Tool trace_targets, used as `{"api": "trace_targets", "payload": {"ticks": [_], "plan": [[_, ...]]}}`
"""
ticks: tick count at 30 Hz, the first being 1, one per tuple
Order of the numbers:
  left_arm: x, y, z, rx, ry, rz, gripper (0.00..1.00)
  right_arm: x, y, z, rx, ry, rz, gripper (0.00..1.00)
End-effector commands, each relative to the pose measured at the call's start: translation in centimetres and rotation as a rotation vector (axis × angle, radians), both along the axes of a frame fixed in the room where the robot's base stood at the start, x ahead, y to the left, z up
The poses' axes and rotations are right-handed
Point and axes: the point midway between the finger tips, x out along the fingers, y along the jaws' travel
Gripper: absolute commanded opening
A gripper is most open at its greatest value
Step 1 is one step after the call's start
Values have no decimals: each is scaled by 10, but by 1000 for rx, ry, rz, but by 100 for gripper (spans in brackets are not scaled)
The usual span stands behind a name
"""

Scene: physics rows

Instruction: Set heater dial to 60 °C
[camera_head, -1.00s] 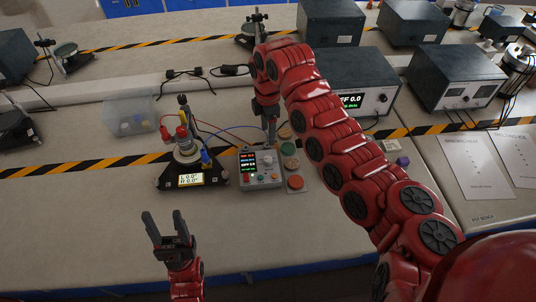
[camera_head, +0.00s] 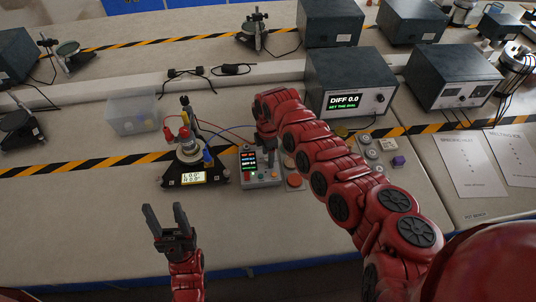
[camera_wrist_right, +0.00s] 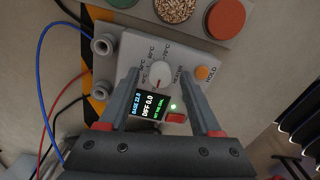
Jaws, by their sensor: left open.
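The heater control box (camera_head: 262,172) is a light grey unit on the bench, and it fills the middle of the right wrist view (camera_wrist_right: 205,62). Its dial (camera_wrist_right: 160,74) is a pale round knob with small °C marks around it; the setting is too small to read surely. The box screen (camera_wrist_right: 150,104) reads BASE 22.0 and DIFF 0.0. My right gripper (camera_wrist_right: 160,78) is open, with one finger on each side of the dial and visible gaps to it. In the head view my right arm partly hides the box. My left gripper (camera_head: 165,208) is open and empty over the near bench.
A larger display unit (camera_head: 350,84) behind reads DIFF 0.0. Left of the box stands a black-based apparatus (camera_head: 188,165) with cables. An orange HOLD button (camera_wrist_right: 202,73) and a red button (camera_wrist_right: 175,118) are close to my right fingers. Coloured discs sit beside the box.

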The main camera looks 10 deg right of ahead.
Motion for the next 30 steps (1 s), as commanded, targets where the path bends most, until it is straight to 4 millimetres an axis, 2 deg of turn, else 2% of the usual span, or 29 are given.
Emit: {"api": "trace_targets", "payload": {"ticks": [1, 9, 11, 23, 30], "plan": [[0, 0, 0, 0, 0, 0, 55, 0, 0, 0, 0, 0, 0, 56], [0, 0, 0, 0, 0, 0, 55, 0, 0, 0, 0, 0, -1, 8], [0, 0, 0, 0, 0, 0, 55, 0, 0, 0, 0, 0, 0, 0], [0, 0, 0, 0, 0, 0, 55, 0, 0, 0, 0, -1, -39, 0], [0, 0, -2, 0, 0, 0, 55, 0, 0, -1, -1, -1, -176, 0]]}}
